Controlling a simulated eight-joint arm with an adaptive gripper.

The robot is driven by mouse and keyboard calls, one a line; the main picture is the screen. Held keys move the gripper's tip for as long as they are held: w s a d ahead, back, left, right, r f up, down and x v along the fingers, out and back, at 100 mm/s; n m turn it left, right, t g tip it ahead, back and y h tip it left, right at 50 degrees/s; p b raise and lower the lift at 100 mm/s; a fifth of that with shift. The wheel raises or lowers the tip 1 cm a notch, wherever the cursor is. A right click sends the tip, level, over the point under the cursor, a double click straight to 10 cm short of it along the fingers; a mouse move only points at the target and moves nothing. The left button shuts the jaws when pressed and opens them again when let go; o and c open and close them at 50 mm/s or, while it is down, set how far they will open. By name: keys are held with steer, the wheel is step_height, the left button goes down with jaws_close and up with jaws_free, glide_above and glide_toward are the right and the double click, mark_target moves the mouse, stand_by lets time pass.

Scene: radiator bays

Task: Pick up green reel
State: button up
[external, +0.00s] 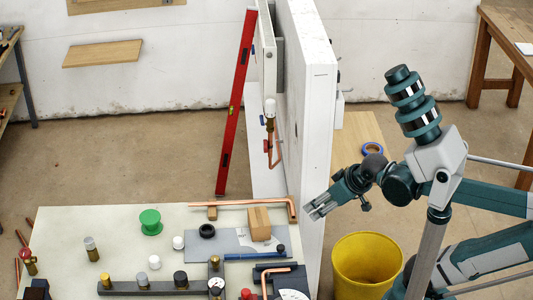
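The green reel (151,222) stands on the pale worktop (60,240), left of its middle and toward the far edge.
The tall white partition (312,120) stands near my gripper. A copper pipe (245,203), wooden block (260,223), black ring (207,231) and several small fittings lie on the worktop right of the reel. A yellow bucket (367,265) stands below my arm. A red level (236,105) leans behind.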

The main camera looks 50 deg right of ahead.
steer(key=shift+o, duration=0.5)
steer(key=o, duration=0.7)
steer(key=shift+r, duration=0.1)
